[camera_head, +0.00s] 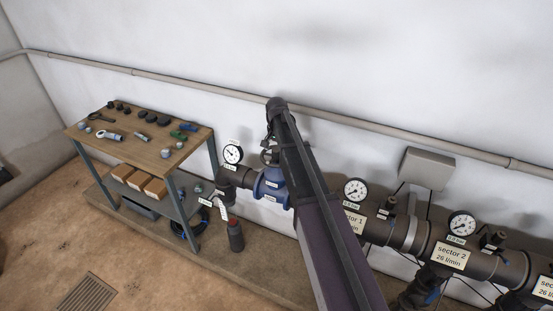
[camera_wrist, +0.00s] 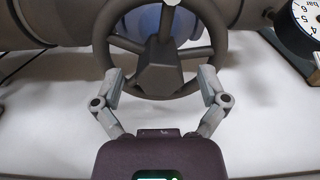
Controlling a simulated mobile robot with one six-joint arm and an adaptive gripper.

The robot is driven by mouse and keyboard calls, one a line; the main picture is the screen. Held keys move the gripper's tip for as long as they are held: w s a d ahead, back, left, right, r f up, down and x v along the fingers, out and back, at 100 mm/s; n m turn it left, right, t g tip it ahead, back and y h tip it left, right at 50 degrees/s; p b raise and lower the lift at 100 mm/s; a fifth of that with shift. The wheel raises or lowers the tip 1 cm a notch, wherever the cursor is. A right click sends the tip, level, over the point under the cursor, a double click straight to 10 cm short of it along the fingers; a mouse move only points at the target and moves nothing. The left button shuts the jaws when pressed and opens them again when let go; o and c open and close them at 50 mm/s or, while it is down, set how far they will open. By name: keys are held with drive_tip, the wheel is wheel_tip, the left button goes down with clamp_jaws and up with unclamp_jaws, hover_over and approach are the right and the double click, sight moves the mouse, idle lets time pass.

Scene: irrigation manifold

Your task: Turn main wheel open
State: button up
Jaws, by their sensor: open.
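The main wheel (camera_wrist: 203,62) is a dark grey handwheel with spokes and a blocky hub. It fills the upper middle of the wrist view, in front of a blue valve body. In the head view the blue valve (camera_head: 270,188) sits on the pipe left of my arm, which hides most of the wheel. My gripper (camera_wrist: 164,84) is open, with one finger at each side of the wheel's lower rim. The fingertips look close to the rim; I cannot tell whether they touch it. Nothing is held between them.
A pressure gauge (camera_head: 232,154) stands left of the valve. Sector pipes with gauges and labels (camera_head: 450,256) run to the right. A workbench (camera_head: 150,150) with tools and fittings stands at left. A wall pipe (camera_head: 190,86) runs behind; the floor at left is mostly clear.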

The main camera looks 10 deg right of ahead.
drive_tip(key=shift+f+b, duration=0.8)
drive_tip(key=shift+f, duration=0.35)
drive_tip(key=c, duration=1.1)
